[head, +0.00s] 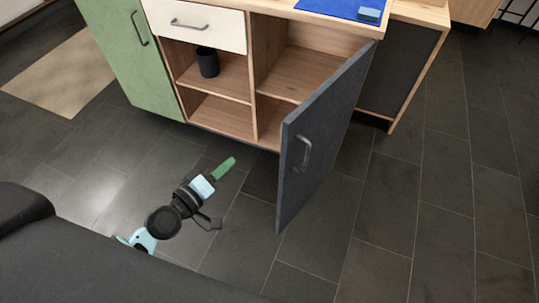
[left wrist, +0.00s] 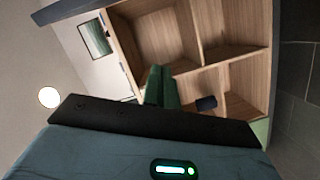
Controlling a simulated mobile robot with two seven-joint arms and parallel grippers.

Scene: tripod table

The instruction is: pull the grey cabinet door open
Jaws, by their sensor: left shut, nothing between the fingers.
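The grey cabinet door (head: 322,140) stands wide open in the head view, swung out toward me from the right side of the cabinet (head: 256,70). Its metal handle (head: 304,152) is on the face turned toward the right. My left gripper (head: 230,163) is to the left of the door, in front of the open shelves and apart from both door and handle. Its green fingers are shut with nothing between them. They also show in the left wrist view (left wrist: 161,86), pointing toward the shelves. My right gripper is in neither view.
A dark cup (head: 207,61) stands on a left shelf. A white drawer (head: 197,22) and a shut green door (head: 128,50) are to the left. A blue mat (head: 340,8) lies on top. The dark tiled floor (head: 420,200) right of the door is clear.

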